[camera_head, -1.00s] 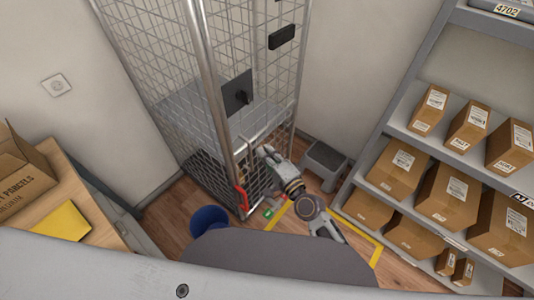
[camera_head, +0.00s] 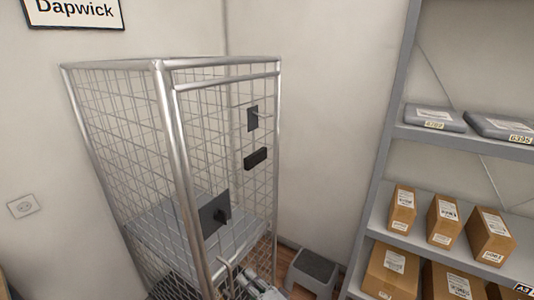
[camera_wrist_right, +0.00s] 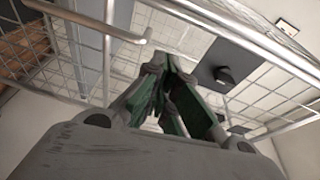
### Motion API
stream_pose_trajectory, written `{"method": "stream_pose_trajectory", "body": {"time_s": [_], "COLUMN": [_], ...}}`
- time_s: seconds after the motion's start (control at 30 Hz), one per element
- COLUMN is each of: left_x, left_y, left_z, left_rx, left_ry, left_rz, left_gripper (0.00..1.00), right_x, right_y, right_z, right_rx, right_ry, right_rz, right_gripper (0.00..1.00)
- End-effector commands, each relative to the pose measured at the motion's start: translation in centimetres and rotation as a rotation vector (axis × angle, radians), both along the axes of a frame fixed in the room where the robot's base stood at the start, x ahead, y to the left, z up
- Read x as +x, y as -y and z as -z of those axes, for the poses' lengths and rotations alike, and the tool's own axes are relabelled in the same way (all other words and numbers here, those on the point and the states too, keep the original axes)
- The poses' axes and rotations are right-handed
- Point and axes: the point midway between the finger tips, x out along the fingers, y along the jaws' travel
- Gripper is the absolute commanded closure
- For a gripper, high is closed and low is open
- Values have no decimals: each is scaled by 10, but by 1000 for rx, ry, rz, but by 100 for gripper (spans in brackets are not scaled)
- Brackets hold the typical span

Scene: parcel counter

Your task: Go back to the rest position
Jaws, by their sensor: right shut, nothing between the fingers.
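My right gripper (camera_head: 258,284) is at the bottom edge of the head view, partly cut off, close to the front of a wire cage trolley (camera_head: 172,130). In the right wrist view its fingers (camera_wrist_right: 172,68) are together with nothing between them. Wire mesh and metal bars of the cage also fill much of the right wrist view (camera_wrist_right: 255,50). I cannot tell whether the gripper touches the cage. My left gripper is in neither view.
A shelf rack (camera_head: 385,150) with cardboard boxes (camera_head: 443,220) and grey parcels (camera_head: 434,119) stands at the right. A grey step stool (camera_head: 313,270) is on the floor between cage and rack. A black plate (camera_head: 213,214) is on the cage front.

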Motion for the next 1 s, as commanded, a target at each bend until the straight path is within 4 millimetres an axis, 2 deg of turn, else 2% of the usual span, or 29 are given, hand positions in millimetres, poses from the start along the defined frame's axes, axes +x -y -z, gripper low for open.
{"method": "stream_pose_trajectory", "body": {"time_s": [0.23,0.47,0.77,1.0], "left_x": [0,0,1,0], "left_y": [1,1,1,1], "left_z": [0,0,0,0], "left_rx": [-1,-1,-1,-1], "left_ry": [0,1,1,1], "left_rz": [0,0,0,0], "left_gripper": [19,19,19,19], "right_x": [-18,-35,-60,-84], "right_y": [10,32,81,134], "right_z": [8,23,50,68], "right_rx": [-217,-468,-797,-1053], "right_ry": [47,76,56,-7], "right_rz": [-80,-158,-252,-326], "right_gripper": [100,100,100,100]}}
